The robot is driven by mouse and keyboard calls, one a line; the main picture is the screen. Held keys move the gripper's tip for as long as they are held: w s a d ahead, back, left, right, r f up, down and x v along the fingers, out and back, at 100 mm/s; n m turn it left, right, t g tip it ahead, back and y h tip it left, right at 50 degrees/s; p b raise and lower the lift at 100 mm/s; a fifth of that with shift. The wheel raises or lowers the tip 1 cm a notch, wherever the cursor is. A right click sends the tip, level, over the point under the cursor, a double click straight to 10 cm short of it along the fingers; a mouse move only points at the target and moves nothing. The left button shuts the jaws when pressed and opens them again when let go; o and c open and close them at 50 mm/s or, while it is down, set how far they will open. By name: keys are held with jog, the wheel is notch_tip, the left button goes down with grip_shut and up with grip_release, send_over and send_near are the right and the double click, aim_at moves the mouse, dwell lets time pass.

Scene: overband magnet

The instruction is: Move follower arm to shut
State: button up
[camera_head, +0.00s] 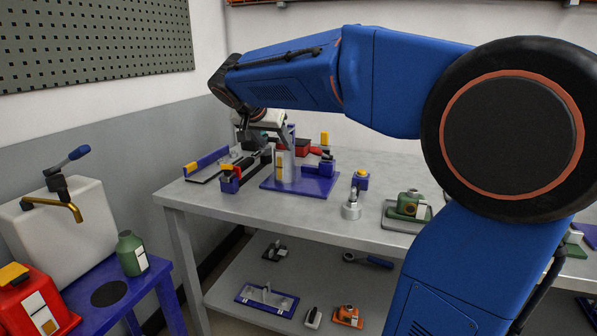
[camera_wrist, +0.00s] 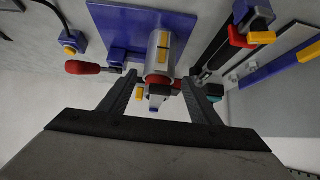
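A grey upright cylinder with a yellow-and-white label (camera_head: 284,168) stands on a blue base plate (camera_head: 316,186) on the bench. The cylinder also shows in the wrist view (camera_wrist: 160,52), beside the blue plate (camera_wrist: 128,28). A red-handled lever (camera_wrist: 82,68) juts left from the fixture. Small grey, red and yellow parts show beyond the cylinder's end. I cannot tell which part is the follower arm. My gripper (camera_wrist: 160,79) is open, its fingers apart on either side of the cylinder and small parts. Contact is not clear. In the head view my gripper (camera_head: 264,138) is partly hidden.
A blue-and-yellow rail fixture (camera_head: 207,160) lies left of the cylinder. A blue-topped grey fitting (camera_head: 352,208) and a green device (camera_head: 410,205) stand to its right. Several parts lie on the lower shelf (camera_head: 250,255). The bench front between them is clear.

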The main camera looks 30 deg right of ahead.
jog(key=shift+a+r, duration=0.1)
jog(key=shift+v, duration=3.4)
jog(key=v, duration=1.7)
jog(key=s+d+f+n+y, duration=0.1)
jog(key=s+f+n+y, duration=0.1)
jog(key=s+f, duration=0.5)
jog(key=s+d+f+n+y, duration=0.1)
jog(key=s+f+n, duration=0.4)
jog(key=f, duration=1.4)
jog(key=s+d+f+n+y, duration=0.1)
jog(key=s+f+n+y, duration=0.2)
jog(key=s+f, duration=0.8)
notch_tip(320, 180, down, 2)
jog(key=shift+d+f+g+y, duration=0.15)
jog(key=shift+f+g+y, duration=0.15)
jog(key=shift+y, duration=0.2)
jog(key=shift+r, duration=0.1)
